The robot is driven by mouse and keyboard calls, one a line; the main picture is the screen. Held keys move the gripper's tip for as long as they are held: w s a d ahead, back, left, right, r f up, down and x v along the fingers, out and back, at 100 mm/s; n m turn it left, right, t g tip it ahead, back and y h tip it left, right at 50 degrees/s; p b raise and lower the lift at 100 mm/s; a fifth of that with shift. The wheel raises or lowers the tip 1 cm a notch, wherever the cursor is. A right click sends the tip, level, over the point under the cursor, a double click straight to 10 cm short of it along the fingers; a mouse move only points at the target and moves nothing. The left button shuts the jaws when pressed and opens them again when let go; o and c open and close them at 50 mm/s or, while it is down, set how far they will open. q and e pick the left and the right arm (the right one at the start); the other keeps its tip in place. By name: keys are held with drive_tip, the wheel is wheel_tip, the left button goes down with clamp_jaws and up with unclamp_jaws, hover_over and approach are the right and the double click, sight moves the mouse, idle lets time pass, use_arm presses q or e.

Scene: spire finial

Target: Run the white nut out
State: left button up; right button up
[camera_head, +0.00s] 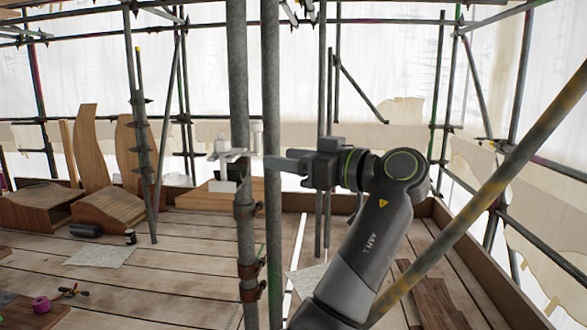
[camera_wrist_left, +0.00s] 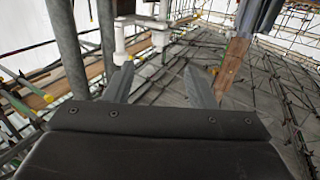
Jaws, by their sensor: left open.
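A white fitting (camera_head: 228,155) sits by the grey upright pole in the head view, with a short white cylinder (camera_head: 257,137) at its right. It also shows in the wrist view as a white bar (camera_wrist_left: 138,20) with two hanging white parts, beyond my fingertips. I cannot tell for sure which white part is the nut. My left gripper (camera_head: 276,163) points left toward the fitting, partly behind a pole. In the wrist view its two fingers (camera_wrist_left: 160,80) are spread, with nothing between them. My right gripper is in neither view.
Upright scaffold poles (camera_head: 271,100) stand close to my left gripper. A slanted yellow-stained pole (camera_head: 480,200) crosses the right side. Curved wooden pieces (camera_head: 88,145) stand at the left. A pink roll (camera_head: 40,304) lies at the front left. The plank floor's (camera_head: 170,285) middle is mostly clear.

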use_arm(q)
drive_tip(key=shift+s+d+b, duration=0.2)
drive_tip(key=shift+d+b, duration=0.1)
drive_tip(key=shift+b, duration=0.1)
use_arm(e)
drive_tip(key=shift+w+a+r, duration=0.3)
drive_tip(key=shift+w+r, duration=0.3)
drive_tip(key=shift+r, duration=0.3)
